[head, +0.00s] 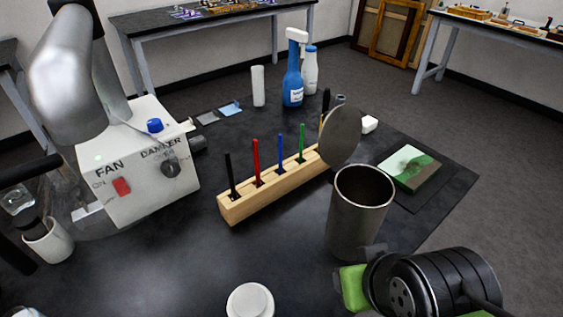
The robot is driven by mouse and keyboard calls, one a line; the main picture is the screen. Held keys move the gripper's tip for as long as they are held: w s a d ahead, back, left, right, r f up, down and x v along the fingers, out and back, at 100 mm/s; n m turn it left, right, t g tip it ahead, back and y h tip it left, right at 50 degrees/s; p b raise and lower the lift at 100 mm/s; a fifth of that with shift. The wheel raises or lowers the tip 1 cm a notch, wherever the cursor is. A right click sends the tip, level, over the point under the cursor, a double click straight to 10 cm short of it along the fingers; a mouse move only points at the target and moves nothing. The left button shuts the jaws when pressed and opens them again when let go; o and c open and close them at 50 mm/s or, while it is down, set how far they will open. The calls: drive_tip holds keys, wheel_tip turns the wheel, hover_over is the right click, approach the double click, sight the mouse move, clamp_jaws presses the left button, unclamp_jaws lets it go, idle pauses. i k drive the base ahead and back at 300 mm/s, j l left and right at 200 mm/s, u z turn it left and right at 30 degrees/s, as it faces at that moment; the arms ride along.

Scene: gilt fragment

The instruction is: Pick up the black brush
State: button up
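A wooden block (262,190) stands on the dark table and holds a row of upright coloured sticks. The black brush (231,172) is a thin black handle upright in its left end, nearest the white box. Its lower end is hidden in the block. My gripper (385,283), black with green parts, is at the bottom right, well to the right of and nearer than the brush. It is partly cut off by the frame edge, and its finger opening is not clear. It is not touching the brush.
A metal cup (355,215) stands between my gripper and the block, with a grey disc (341,136) behind it. A white FAN box (135,170) is left of the block. A white round jar (250,300) is in front. Bottles (292,80) stand behind.

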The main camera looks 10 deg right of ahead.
sight(231, 182)
drive_tip(key=l+u, duration=0.35)
drive_tip(key=l, duration=0.15)
drive_tip(key=l+u, duration=0.3)
drive_tip(key=l, duration=0.25)
drive_tip(key=l+u, duration=0.35)
drive_tip(key=l, duration=0.2)
